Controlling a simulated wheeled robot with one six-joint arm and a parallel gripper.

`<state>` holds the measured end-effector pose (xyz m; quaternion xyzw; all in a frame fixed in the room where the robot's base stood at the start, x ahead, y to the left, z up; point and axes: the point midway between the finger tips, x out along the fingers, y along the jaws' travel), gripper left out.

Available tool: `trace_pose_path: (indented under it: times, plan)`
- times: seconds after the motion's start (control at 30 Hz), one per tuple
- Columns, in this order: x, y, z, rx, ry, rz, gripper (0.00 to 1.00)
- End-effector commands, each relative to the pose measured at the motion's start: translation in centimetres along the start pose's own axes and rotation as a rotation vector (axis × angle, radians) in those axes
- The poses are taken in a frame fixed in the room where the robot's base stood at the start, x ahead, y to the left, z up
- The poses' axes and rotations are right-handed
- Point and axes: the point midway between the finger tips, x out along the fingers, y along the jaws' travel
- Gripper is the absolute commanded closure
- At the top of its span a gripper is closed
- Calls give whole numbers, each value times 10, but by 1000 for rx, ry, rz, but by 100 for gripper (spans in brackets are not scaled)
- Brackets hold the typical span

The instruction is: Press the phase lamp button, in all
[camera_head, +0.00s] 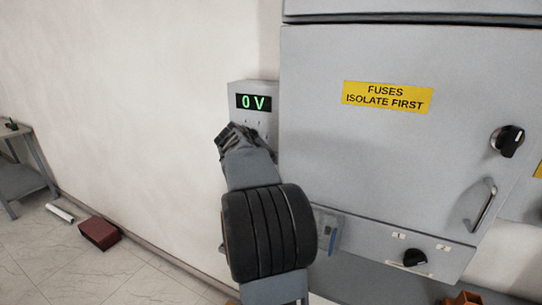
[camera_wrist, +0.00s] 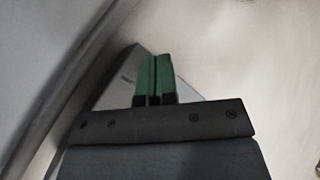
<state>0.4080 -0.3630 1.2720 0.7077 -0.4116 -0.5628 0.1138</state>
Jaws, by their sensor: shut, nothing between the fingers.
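A grey meter box (camera_head: 255,92) with a green "0 V" display (camera_head: 254,102) is on the wall, left of the grey cabinet (camera_head: 350,150). Small marks show on its face below the display, too small to read. My gripper (camera_head: 232,136) is in front of the lower left part of this box and hides some of it. In the wrist view, its green fingers (camera_wrist: 155,78) are together, with nothing between them. A grey surface lies behind them; I cannot tell whether they touch it. I cannot make out a phase lamp button in either view.
The cabinet door has a yellow "FUSES ISOLATE FIRST" label (camera_head: 387,97), a black rotary switch (camera_head: 508,140) and a bar handle (camera_head: 483,206). A black knob (camera_head: 414,257) is below. A red-brown box (camera_head: 99,233) and a white tube (camera_head: 60,213) lie on the floor at left.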

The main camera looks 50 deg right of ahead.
Motion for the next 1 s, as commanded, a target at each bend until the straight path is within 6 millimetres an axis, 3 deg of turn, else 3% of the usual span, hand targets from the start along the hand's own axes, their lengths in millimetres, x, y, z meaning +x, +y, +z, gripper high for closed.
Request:
trace_pose_path:
  times: [1.0]
  plan:
    - [7, 5, -5, 0, 0, 0, 100]
